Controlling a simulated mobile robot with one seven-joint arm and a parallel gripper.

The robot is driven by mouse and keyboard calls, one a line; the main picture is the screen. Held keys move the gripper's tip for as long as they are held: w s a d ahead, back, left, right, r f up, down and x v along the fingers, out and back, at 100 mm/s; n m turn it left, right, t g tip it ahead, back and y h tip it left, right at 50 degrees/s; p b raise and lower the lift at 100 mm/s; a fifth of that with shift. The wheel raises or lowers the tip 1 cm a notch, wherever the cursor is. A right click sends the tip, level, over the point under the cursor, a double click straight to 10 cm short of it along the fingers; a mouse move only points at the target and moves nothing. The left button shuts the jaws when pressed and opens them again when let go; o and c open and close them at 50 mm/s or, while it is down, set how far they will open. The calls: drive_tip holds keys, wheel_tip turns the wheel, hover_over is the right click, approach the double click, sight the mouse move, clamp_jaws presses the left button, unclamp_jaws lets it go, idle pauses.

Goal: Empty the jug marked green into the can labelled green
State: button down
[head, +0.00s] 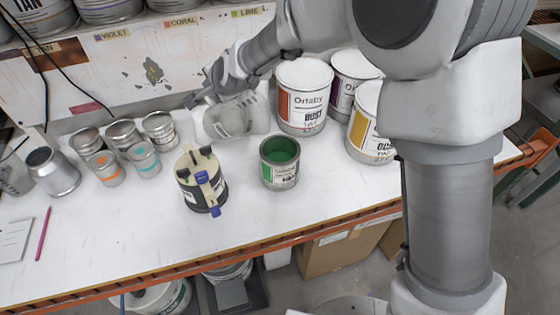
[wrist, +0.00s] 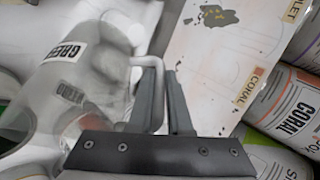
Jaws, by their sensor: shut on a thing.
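My gripper (head: 203,97) is shut on the handle of a pale translucent jug (head: 235,117), at the back of the bench. The jug looks tipped well over; its mouth is not clear. In the wrist view the jug (wrist: 92,72) carries a tag reading GREEN, and my gripper's fingers (wrist: 165,88) are around its handle. An open can (head: 280,172) with a green and white label stands in front and to the right of the jug, apart from it. Its inside shows green. Its label text is too small to read.
A can with a pale top and blue clips (head: 203,190) stands left of the open can. Large paint cans (head: 302,110) stand behind right. Several small metal cups (head: 122,135) and a silver jug (head: 55,172) stand left. The bench front is mostly clear.

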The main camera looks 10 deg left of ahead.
drive_tip(key=shift+r, duration=0.25)
drive_tip(key=shift+s+d+r+y+b, duration=0.1)
drive_tip(key=shift+d+r+y+b, duration=0.45)
drive_tip(key=shift+b, duration=0.9)
